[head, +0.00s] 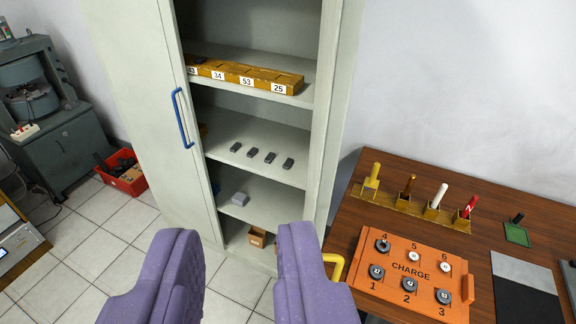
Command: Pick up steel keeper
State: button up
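My gripper (240,236) shows as two purple padded fingers at the bottom of the head view. They are wide apart with nothing between them. Nothing in view is labelled as the steel keeper. Several small dark grey blocks (270,157) lie in a row on the middle shelf of an open grey cabinet (338,110), beyond and above the fingertips. A lighter grey block (240,199) lies on the shelf below. I cannot tell which of these, if any, is the keeper.
A wooden table (355,215) at right holds an orange CHARGE tray (377,258) with dark round pieces, and a yellow rack (400,205) of upright tools. A red bin (122,172) sits on the tiled floor.

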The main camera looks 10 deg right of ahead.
aim_at(288, 163)
jog(key=u, duration=4.4)
jog(key=z, duration=4.55)
jog(key=i+j+z, duration=0.3)
jog(key=i+j, duration=0.3)
jog(key=j, duration=0.1)
